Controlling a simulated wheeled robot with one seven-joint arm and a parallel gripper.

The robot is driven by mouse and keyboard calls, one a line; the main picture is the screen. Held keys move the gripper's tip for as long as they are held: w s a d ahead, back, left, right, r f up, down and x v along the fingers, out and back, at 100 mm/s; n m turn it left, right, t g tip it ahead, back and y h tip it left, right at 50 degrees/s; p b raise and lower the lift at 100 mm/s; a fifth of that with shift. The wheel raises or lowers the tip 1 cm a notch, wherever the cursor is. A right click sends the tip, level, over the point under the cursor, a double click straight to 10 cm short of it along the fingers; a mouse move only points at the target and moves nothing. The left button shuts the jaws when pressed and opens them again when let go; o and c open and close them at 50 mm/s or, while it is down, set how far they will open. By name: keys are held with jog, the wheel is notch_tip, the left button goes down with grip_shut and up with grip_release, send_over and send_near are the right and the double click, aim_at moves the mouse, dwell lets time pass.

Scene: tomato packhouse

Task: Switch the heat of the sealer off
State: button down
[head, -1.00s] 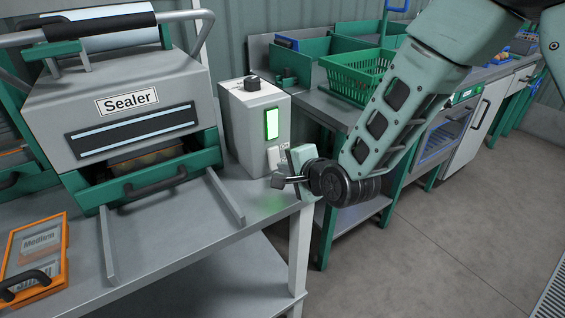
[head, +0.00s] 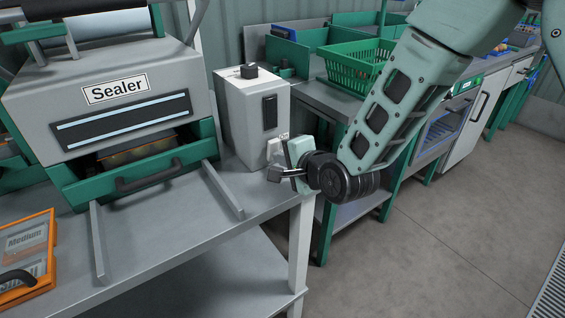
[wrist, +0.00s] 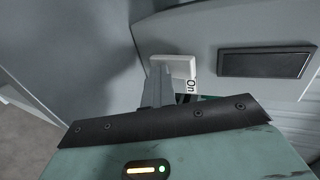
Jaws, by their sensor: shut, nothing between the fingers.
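The sealer (head: 95,105) stands on the grey bench at left, its green drawer (head: 140,178) partly out. My gripper (head: 280,173) is shut and empty. In the wrist view its fingertips (wrist: 160,72) are at the switch, overlapping its left part; contact is unclear.
An orange-framed tray (head: 28,255) lies at the bench's left front. Two rails (head: 222,190) run forward from the drawer. A green basket (head: 355,70) stands on the bench behind my arm. The floor (head: 430,230) at right is clear.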

jog(key=shift+w+a+r, duration=0.1)
jog(key=shift+r, duration=0.15)
jog(key=shift+r+p, duration=0.55)
jog(key=shift+r, duration=0.3)
jog(key=shift+w, duration=0.1)
